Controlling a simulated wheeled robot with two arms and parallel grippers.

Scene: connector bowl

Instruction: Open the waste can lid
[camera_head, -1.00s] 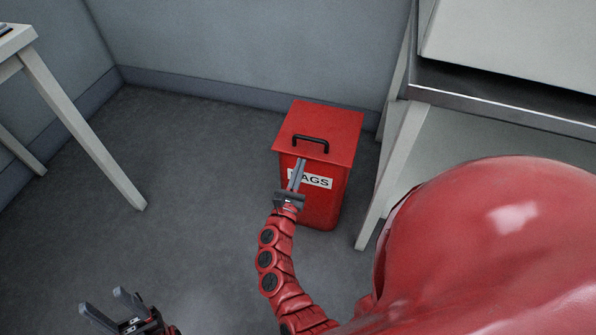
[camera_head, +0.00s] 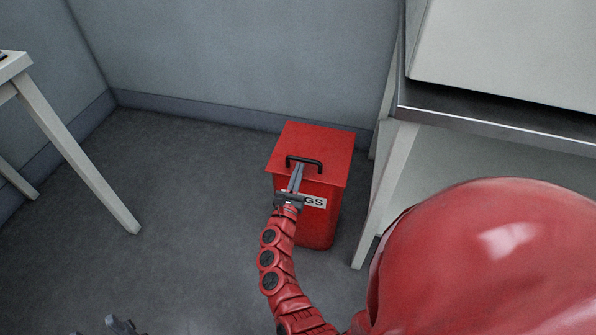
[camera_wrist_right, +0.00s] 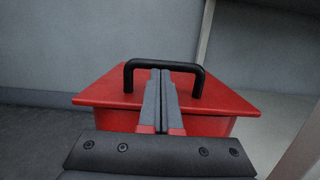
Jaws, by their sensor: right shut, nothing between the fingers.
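The red waste can (camera_head: 318,228) stands upright on the floor near the back wall, with a white label partly hidden by my right gripper. Its flat red lid (camera_head: 325,143) is down on the can. A black bar handle (camera_head: 304,159) stands up from the lid near its front edge. My right gripper (camera_head: 299,167) is shut and empty, its fingertips at the handle in the head view. In the right wrist view the shut fingers (camera_wrist_right: 161,75) reach up to the middle of the handle bar (camera_wrist_right: 196,69); contact is unclear. My left gripper (camera_head: 122,324) shows only at the bottom edge, mostly cut off.
A table with pale legs (camera_head: 390,190) and a metal edge stands close to the right of the can. Another table (camera_head: 85,160) stands at the left. The grey floor (camera_head: 185,200) left of the can is clear.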

